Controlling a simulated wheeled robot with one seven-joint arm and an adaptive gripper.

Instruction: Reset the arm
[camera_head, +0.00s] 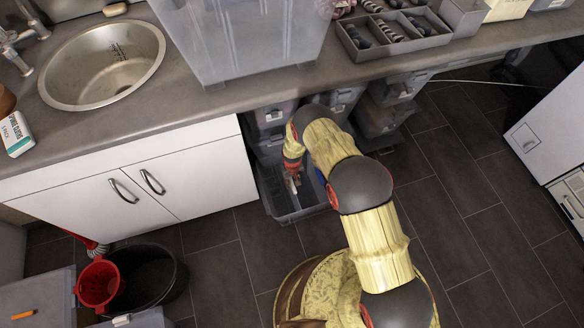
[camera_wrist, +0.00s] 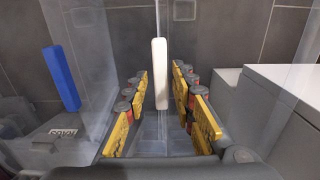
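My arm, with yellow links and dark grey joints, reaches down past the counter front in the head view. My gripper (camera_head: 293,183) is low, over an open grey bin (camera_head: 302,213) on the floor beside the white cabinet. In the wrist view, the yellow fingers of my gripper (camera_wrist: 160,88) stand apart. An upright white bar (camera_wrist: 160,60) shows in the gap between them, and neither finger visibly touches it. I see nothing held. The fingertips are too small to make out in the head view.
The counter edge (camera_head: 200,108) and white cabinet (camera_head: 130,185) are close on the left. Stacked bins (camera_head: 380,112) stand under the counter. A blue bar (camera_wrist: 62,78) is left of my fingers. Black and red buckets (camera_head: 160,280) stand lower left. The right floor (camera_head: 455,210) is clear.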

